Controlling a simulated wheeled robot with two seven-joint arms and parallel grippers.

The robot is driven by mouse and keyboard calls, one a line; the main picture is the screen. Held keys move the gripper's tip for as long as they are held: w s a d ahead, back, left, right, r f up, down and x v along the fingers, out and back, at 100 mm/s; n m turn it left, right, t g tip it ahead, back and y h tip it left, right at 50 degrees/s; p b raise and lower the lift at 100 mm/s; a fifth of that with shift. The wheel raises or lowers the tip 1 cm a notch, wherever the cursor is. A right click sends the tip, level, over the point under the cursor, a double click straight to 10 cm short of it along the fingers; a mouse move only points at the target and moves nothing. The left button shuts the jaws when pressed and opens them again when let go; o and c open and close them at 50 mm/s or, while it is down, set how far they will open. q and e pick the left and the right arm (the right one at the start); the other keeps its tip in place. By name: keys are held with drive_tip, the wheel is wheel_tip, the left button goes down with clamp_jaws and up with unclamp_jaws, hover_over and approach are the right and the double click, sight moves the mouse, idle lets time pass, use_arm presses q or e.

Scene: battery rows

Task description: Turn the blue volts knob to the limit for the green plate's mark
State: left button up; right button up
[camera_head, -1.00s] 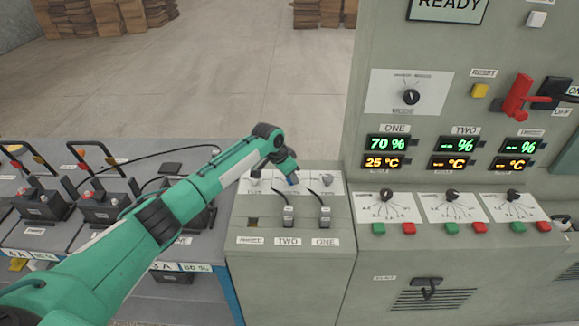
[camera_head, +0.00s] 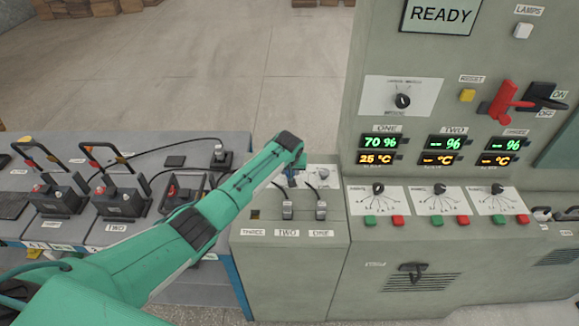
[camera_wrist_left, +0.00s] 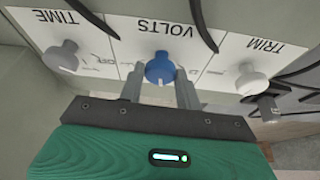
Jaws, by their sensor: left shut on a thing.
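The blue volts knob (camera_wrist_left: 160,69) sits on a white panel marked VOLTS (camera_wrist_left: 167,29) in the left wrist view. My left gripper (camera_wrist_left: 160,82) is shut on it, with one finger on each side of the knob. The print beside the knob is partly hidden by the fingers and too small to read. In the head view my left gripper (camera_head: 289,180) reaches down to the low console (camera_head: 287,276), and the arm hides much of the knob panel. I cannot make out a green plate for certain. My right gripper is not in view.
Grey knobs for TIME (camera_wrist_left: 63,56) and TRIM (camera_wrist_left: 251,80) flank the blue one. Cables hang close by to plugs (camera_head: 287,210) on the console. Batteries (camera_head: 118,201) stand on the bench at left. The tall cabinet (camera_head: 361,149) at right shows 70 % and 25 °C.

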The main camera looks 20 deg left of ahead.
use_arm(q)
drive_tip(key=shift+r+n, duration=0.1)
drive_tip(key=shift+n, duration=0.5)
drive_tip(key=shift+y, duration=0.3)
drive_tip(key=o, duration=1)
drive_tip(key=shift+c, duration=0.2)
drive_tip(key=b+v, duration=0.2)
drive_tip(key=v, duration=1.1)
drive_tip(key=shift+r, duration=0.35)
drive_tip(key=shift+s, duration=0.15)
